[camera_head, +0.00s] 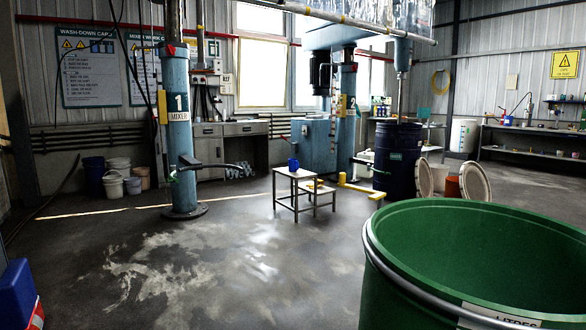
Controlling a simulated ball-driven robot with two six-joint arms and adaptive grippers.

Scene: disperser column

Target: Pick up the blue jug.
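The blue jug (294,164) is small in the head view. It stands upright on the top of a small metal step stool (296,173) in the middle of the floor, some way off. The side of its handle is too small to make out. Neither of my grippers shows in the view.
A large open green drum (480,255) fills the lower right. A blue column marked 1 (180,130) stands left of the stool. Behind the stool are a blue cabinet (313,147) and a dark blue drum (398,160). The wet floor before the stool is clear.

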